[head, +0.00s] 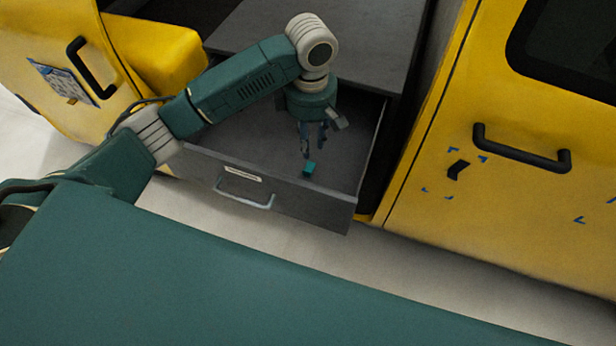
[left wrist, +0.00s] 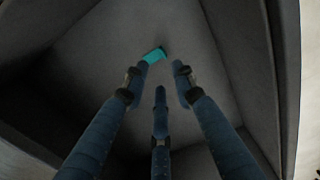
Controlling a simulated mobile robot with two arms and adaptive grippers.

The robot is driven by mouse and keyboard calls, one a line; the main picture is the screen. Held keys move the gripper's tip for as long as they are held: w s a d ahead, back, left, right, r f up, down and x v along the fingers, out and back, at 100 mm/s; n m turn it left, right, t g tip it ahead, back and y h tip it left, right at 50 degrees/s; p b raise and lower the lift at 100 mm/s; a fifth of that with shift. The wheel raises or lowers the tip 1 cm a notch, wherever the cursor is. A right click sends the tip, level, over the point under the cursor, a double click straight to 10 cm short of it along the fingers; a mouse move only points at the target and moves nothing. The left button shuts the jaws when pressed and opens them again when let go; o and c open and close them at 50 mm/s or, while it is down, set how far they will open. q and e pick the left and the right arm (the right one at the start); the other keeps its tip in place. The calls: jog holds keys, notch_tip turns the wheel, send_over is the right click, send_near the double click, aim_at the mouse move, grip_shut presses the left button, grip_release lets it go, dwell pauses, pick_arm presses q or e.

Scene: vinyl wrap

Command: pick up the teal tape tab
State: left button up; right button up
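The teal tape tab (head: 309,168) is a small bright piece inside the open grey drawer (head: 290,201), close to the drawer's front wall. In the left wrist view the tab (left wrist: 154,55) lies on the drawer floor, just beyond the fingertips. My left gripper (head: 308,153) reaches down into the drawer, with its fingers just above the tab in the head view. In the left wrist view its fingers (left wrist: 162,75) are spread with nothing between them. I cannot tell the exact height gap to the tab. My right gripper is not in view.
The drawer walls surround my left gripper, and a silver handle (head: 244,194) is on the drawer front. A grey surface (head: 365,50) lies above the drawer's rear. A yellow door (head: 510,210) with a black handle (head: 521,152) stands at right; another yellow panel (head: 50,45) is at left.

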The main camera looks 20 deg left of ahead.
aim_at(310, 172)
pick_arm(q)
notch_tip(310, 172, down, 12)
jog(key=shift+s+d+f+b, duration=0.1)
jog(key=shift+s+b, duration=0.05)
jog(key=shift+b, duration=0.3)
jog(key=shift+c, duration=0.3)
grip_shut()
